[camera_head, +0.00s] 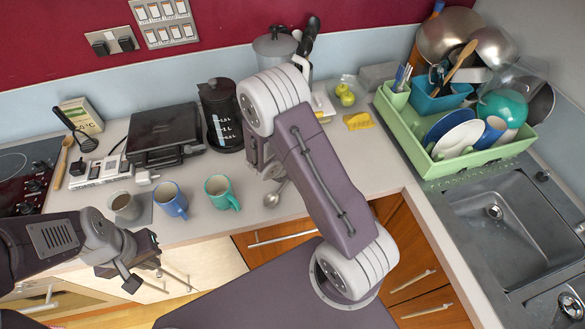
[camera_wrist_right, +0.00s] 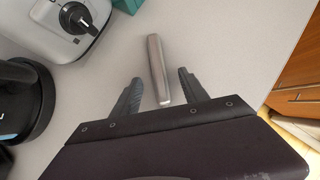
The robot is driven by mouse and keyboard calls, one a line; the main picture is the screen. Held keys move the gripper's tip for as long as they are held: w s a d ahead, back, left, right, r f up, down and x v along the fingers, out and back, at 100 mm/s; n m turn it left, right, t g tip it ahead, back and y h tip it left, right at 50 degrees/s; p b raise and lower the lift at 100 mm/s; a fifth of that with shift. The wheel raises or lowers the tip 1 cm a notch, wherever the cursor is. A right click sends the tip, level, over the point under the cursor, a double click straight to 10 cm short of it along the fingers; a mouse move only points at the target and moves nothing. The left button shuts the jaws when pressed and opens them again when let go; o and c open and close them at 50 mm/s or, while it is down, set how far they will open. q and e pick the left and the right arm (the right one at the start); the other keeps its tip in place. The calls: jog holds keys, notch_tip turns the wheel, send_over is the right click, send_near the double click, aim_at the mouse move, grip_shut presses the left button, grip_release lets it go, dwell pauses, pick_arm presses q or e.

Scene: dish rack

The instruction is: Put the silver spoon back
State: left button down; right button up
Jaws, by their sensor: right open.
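The silver spoon (camera_head: 271,199) lies on the counter right of the teal mug, its bowl toward the front edge. Its upper part is hidden by my right arm. In the right wrist view a silver handle (camera_wrist_right: 156,70), apparently the spoon's, lies between the fingers of my right gripper (camera_wrist_right: 160,77). The gripper is open, with gaps on both sides; the handle's near end runs toward the gripper body. The green dish rack (camera_head: 408,128) stands at the right with a small green cutlery holder (camera_head: 394,97). My left gripper (camera_head: 150,254) hangs in front of the counter; its opening is unclear.
A grey mug (camera_head: 124,206), blue mug (camera_head: 170,200) and teal mug (camera_head: 220,193) stand along the front. A black kettle (camera_head: 222,115) is behind. The rack holds plates, pans and a blue utensil holder (camera_head: 428,102). The sink (camera_head: 520,235) lies in front of it.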

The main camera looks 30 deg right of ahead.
jog(key=p+v, duration=0.1)
jog(key=v, duration=0.8)
dwell(0.6)
